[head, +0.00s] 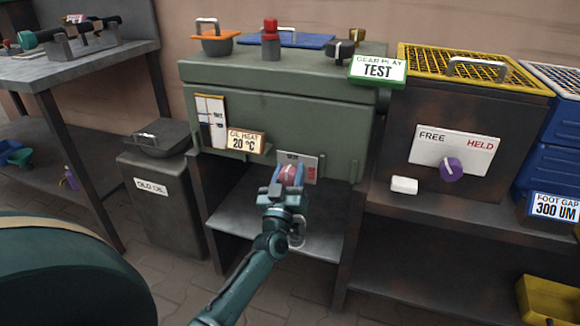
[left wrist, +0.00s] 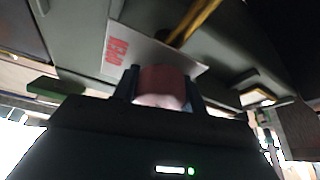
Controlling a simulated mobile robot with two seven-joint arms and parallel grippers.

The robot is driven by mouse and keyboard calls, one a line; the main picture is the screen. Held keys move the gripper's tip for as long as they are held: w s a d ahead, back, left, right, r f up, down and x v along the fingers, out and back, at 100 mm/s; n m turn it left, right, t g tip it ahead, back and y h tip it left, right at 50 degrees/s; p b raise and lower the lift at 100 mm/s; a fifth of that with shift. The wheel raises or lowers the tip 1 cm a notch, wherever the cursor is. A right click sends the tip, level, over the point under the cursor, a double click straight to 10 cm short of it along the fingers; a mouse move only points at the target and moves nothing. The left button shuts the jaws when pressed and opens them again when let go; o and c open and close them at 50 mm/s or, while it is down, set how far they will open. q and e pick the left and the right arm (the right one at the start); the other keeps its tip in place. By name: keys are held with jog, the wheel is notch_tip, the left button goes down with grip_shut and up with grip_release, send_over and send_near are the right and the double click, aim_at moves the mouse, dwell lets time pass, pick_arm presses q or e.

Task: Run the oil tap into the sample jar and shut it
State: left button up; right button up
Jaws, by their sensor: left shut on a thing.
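My left gripper (head: 284,190) is at the front of the green gear case (head: 290,115), shut on the red tap knob (head: 291,174). The knob also shows between the fingers in the left wrist view (left wrist: 162,84). A clear jar (head: 297,232) stands on the grey shelf below the tap, partly hidden by my wrist. Its contents and any oil stream cannot be made out. My right gripper is not in view.
An oil heat tag reads 20 °C (head: 246,142). The old oil bin (head: 163,190) stands left of the case. To the right are a FREE/HELD plate (head: 470,147) with a purple knob (head: 451,169) and a white block (head: 404,185). The shelf (head: 240,222) is bare left of my arm.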

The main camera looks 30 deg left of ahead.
pick_arm(q)
jog(key=o, duration=1)
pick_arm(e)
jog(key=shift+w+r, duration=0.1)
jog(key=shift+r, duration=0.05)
pick_arm(q)
jog(key=shift+s, duration=0.1)
jog(key=shift+s+d+f, duration=0.15)
jog(key=shift+s, duration=0.1)
jog(key=p+v, duration=0.2)
jog(key=v, duration=1)
jog(key=shift+s, duration=0.2)
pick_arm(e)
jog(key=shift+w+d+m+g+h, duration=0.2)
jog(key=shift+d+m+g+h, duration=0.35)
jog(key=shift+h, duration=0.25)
pick_arm(q)
jog(key=shift+d+f, duration=0.1)
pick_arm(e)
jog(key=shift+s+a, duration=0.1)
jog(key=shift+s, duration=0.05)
